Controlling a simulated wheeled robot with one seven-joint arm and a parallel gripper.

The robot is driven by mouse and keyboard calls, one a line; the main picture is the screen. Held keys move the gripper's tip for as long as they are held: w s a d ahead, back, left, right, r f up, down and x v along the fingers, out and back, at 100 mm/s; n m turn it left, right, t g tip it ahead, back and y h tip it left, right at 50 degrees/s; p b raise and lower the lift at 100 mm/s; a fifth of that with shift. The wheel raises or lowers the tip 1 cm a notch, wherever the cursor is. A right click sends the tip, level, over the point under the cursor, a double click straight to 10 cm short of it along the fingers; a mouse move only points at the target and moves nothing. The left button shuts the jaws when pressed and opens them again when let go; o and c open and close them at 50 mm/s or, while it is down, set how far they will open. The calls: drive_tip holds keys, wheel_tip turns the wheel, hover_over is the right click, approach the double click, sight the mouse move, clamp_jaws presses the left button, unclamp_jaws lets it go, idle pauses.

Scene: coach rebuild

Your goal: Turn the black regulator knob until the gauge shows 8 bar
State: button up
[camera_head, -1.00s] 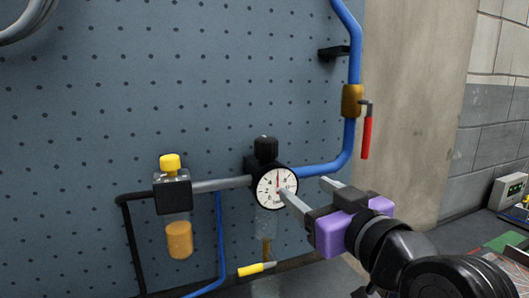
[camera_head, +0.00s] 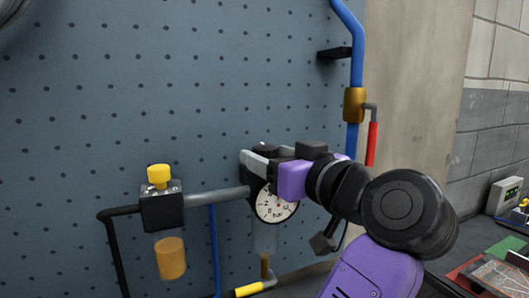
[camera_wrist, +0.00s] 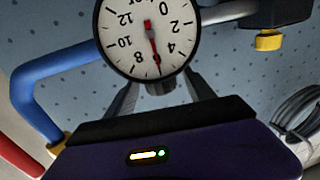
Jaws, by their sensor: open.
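The black regulator knob (camera_head: 265,148) sits on top of the regulator, largely hidden by my gripper in the head view. In the wrist view the dark knob (camera_wrist: 160,87) shows partly below the gauge, between my fingers. The round white gauge (camera_head: 275,204) is just below my gripper. In the wrist view the gauge (camera_wrist: 148,38) appears turned over, its red needle pointing between 4 and 8, near 6. My gripper (camera_head: 258,160) is open, its fingers at the knob's height on either side of it. I cannot tell whether they touch it.
A filter with a yellow cap (camera_head: 158,172) stands left of the regulator. A blue pipe (camera_head: 354,60) with a brass valve (camera_head: 355,104) and red lever (camera_head: 372,144) runs down on the right. The pegboard (camera_head: 150,90) is close behind. A yellow-handled drain valve (camera_head: 250,290) is below.

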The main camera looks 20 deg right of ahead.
drive_tip(key=shift+w+a, duration=0.15)
drive_tip(key=shift+w, duration=0.85)
drive_tip(key=shift+c, duration=0.2)
drive_tip(key=c, duration=1.3)
